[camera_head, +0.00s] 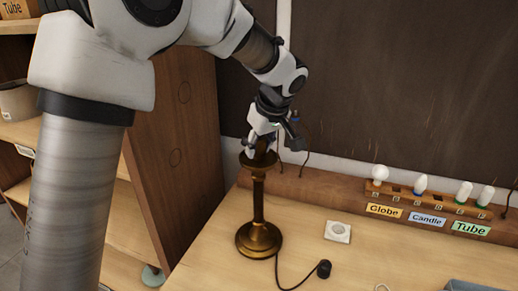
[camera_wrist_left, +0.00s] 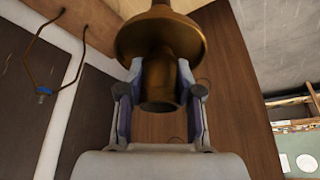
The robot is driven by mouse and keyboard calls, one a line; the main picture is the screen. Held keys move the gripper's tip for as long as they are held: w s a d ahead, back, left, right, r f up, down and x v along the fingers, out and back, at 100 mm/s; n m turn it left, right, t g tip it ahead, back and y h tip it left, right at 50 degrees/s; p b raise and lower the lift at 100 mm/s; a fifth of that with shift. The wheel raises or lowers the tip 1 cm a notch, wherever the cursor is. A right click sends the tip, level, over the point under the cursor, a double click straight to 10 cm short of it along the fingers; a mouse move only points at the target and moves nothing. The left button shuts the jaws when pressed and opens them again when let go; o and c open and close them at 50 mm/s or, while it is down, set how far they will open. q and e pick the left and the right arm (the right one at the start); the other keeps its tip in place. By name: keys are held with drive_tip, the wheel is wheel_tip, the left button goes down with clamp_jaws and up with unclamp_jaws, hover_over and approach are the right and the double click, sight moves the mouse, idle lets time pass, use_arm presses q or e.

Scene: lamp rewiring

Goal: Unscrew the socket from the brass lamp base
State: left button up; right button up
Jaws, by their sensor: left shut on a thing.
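The brass lamp base (camera_head: 258,203) stands upright on the bench, with a round foot and a wide cup at its top. The socket (camera_wrist_left: 161,100) is a short brown-brass cylinder at the cup's middle. My left gripper (camera_head: 261,146) is at the lamp's top, its fingers on both sides of the socket. In the left wrist view the gripper (camera_wrist_left: 160,88) is shut on the socket, and the cup (camera_wrist_left: 160,40) shows just past the fingertips. Whether the thread is engaged is hidden. My right gripper is in neither view.
A wooden rack (camera_head: 335,190) at the back holds several bulbs above Globe, Candle and Tube labels. A white wall-type outlet (camera_head: 338,232) lies right of the lamp. A dark cord (camera_head: 290,284) runs from the foot to a black plug (camera_head: 323,269). Shelves stand at left.

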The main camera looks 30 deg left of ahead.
use_arm(q)
drive_tip(key=shift+n, duration=0.6)
drive_tip(key=n, duration=0.1)
drive_tip(key=n+g+p, duration=0.1)
drive_tip(key=n, duration=0.1)
drive_tip(key=n+g+p, duration=0.1)
drive_tip(key=shift+w+d+r+n+y, duration=0.1)
drive_tip(key=shift+r+n+y, duration=0.2)
drive_tip(key=shift+n, duration=0.1)
drive_tip(key=shift+f+n+g+p, duration=0.1)
drive_tip(key=shift+n+g+p, duration=0.35)
drive_tip(key=shift+n, duration=0.25)
drive_tip(key=shift+f+n, duration=0.25)
drive_tip(key=shift+n, duration=0.05)
drive_tip(key=shift+r, duration=0.2)
drive_tip(key=n+p, duration=0.1)
drive_tip(key=n, duration=0.1)
drive_tip(key=n+g+h+p, duration=0.1)
drive_tip(key=n+p, duration=0.1)
drive_tip(key=n+g+p, duration=0.1)
drive_tip(key=n+p, duration=0.1)
drive_tip(key=shift+r+n+h, duration=0.3)
drive_tip(key=shift+h, duration=0.1)
drive_tip(key=shift+f+n+g, duration=0.25)
drive_tip(key=shift+n+g, duration=0.1)
drive_tip(key=shift+n, duration=0.25)
drive_tip(key=shift+f, duration=0.2)
drive_tip(key=o, duration=1.2)
drive_tip(key=shift+c, duration=0.2)
drive_tip(key=o, duration=0.4)
